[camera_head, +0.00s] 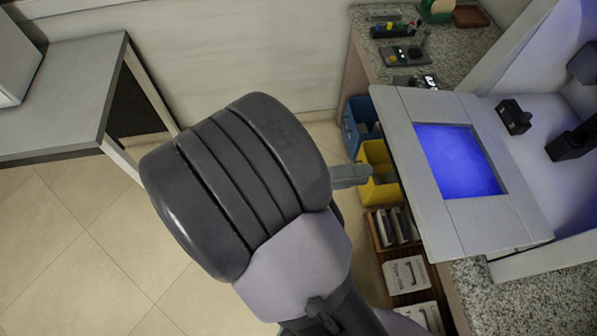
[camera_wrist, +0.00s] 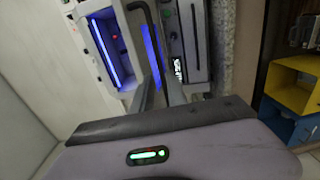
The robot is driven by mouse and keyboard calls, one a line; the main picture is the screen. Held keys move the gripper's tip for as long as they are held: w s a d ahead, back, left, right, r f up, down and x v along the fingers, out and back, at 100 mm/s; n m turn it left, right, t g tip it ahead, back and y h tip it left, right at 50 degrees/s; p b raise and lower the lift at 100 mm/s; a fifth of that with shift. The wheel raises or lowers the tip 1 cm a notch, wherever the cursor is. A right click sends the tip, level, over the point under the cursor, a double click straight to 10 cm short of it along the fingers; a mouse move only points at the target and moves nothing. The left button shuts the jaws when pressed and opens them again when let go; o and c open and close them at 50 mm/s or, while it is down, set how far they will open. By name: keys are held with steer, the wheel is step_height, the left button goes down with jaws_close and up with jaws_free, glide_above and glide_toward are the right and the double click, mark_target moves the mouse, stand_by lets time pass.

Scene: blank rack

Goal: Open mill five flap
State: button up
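The flap (camera_head: 520,215) is a pale grey panel with a blue-lit window, tilted out from the front of a white machine in the head view. My gripper (camera_head: 364,174) is beside the flap's left edge, with its fingers pointing toward it; my arm hides much of it. In the wrist view my gripper's two fingers (camera_wrist: 157,82) point up the picture with a gap between them, and nothing is visibly held. A dark bent bar (camera_wrist: 151,28) shows beyond the fingers, near blue-lit surfaces. I cannot tell whether the fingers touch the flap.
Yellow (camera_head: 379,186) and blue (camera_head: 355,135) bins and a wooden rack (camera_head: 383,235) with boxes stand below the granite counter (camera_head: 450,50). Small parts sit on that counter. A grey table (camera_head: 60,95) stands at left. The tiled floor between is clear.

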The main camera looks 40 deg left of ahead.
steer(key=p+v, duration=0.3)
steer(key=v, duration=0.8)
steer(key=shift+s+a, duration=0.2)
steer(key=shift+s, duration=0.1)
